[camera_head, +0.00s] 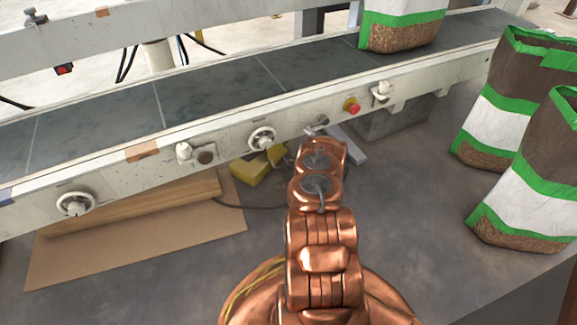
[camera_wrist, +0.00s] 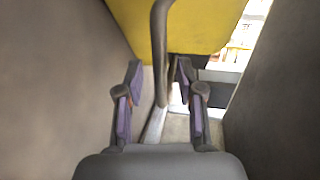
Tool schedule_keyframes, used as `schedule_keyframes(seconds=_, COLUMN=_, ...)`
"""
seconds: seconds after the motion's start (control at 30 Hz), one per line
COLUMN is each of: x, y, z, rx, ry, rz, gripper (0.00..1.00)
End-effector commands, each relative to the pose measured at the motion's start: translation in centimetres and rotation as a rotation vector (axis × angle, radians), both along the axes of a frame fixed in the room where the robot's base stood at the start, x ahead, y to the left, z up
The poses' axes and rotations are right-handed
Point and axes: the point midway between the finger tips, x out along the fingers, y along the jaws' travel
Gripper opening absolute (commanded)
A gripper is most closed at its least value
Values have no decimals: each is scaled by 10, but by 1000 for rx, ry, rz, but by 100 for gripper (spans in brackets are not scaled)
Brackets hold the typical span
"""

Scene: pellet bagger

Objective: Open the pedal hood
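The yellow pedal hood (camera_head: 254,168) sits on the floor under the conveyor, partly hidden by my copper arm. In the wrist view a flat yellow panel (camera_wrist: 195,25), which looks like the same hood, fills the top. A dark grey bent bar (camera_wrist: 158,45) runs down in front of it. My gripper (camera_wrist: 158,82) is open, with a purple-padded finger on each side of the bar's lower part. Gaps show between the bar and both fingers. The gripper is not clearly visible in the head view. Whether the bar is fixed to the hood cannot be told.
The conveyor (camera_head: 210,95) with its knobs and red button (camera_head: 352,106) crosses above my arm. Cardboard (camera_head: 140,245) lies on the floor at left. Filled bags (camera_head: 525,175) stand at right. Grey surfaces close in on both sides in the wrist view.

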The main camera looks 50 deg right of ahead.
Motion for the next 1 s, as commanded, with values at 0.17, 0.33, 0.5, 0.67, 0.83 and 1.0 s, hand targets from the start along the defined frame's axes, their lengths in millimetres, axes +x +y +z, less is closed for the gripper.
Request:
schedule_keyframes(seconds=0.17, x=1, y=0, z=0, rx=0, ry=0, rz=0, gripper=37)
schedule_keyframes(seconds=0.33, x=1, y=0, z=0, rx=0, ry=-1, rz=0, gripper=28)
schedule_keyframes(seconds=0.5, x=1, y=0, z=0, rx=0, ry=-1, rz=0, gripper=10)
schedule_keyframes(seconds=0.67, x=1, y=0, z=0, rx=0, ry=-1, rz=0, gripper=0)
schedule_keyframes(seconds=0.83, x=1, y=0, z=0, rx=0, ry=-1, rz=0, gripper=0)
schedule_keyframes(seconds=1.0, x=1, y=0, z=0, rx=0, ry=-1, rz=0, gripper=0)
